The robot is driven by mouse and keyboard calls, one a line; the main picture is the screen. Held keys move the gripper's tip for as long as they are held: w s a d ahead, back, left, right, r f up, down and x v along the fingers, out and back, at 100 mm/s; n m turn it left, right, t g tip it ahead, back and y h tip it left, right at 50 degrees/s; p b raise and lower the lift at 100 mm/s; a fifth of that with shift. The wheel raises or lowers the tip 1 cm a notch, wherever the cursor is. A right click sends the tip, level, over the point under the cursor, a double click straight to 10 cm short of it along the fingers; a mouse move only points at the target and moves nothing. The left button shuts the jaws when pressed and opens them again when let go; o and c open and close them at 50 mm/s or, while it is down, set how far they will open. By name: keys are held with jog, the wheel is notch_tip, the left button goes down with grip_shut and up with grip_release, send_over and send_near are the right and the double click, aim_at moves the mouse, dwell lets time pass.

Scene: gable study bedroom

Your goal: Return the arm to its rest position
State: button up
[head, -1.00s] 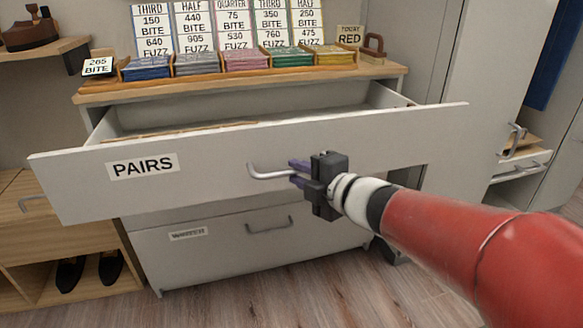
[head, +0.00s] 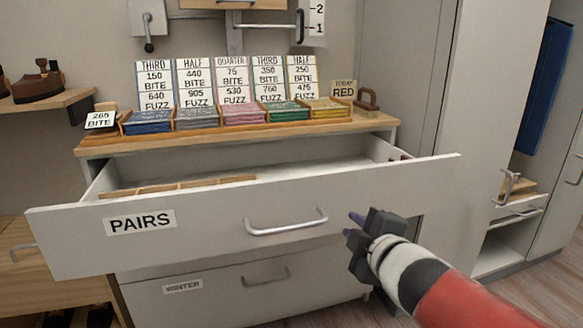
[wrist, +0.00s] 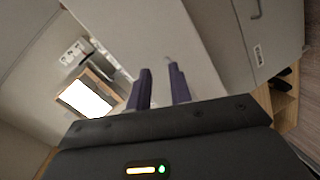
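My gripper (head: 353,225) is open and empty, in front of the drawer labelled PAIRS (head: 400,178) and to the right of its handle (head: 287,223). A gap shows between the fingers and the handle. The drawer is pulled out, with a wooden divider inside. In the wrist view the two purple fingers of my gripper (wrist: 159,88) stand apart with nothing between them. My red and white arm reaches in from the lower right.
A closed drawer labelled WINTER (head: 230,300) is below. The wooden top (head: 180,143) holds trays of coloured cards and several signs. A tall grey cabinet (head: 460,110) stands at right, with an open lower compartment. A shelf (head: 45,103) is at left.

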jog(key=s+d+f+m+g+h, duration=0.5)
jog(key=s+m, duration=0.3)
jog(key=m, duration=0.3)
jog(key=s+a+f+m+g+y, duration=0.1)
jog(key=s+f+m+g, duration=0.3)
jog(key=s, duration=0.6)
jog(key=shift+s+a+f+m+y+p, duration=0.2)
jog(key=shift+s+a+m+y+p, duration=0.1)
jog(key=shift+a+m+p, duration=0.25)
jog(key=shift+a, duration=0.1)
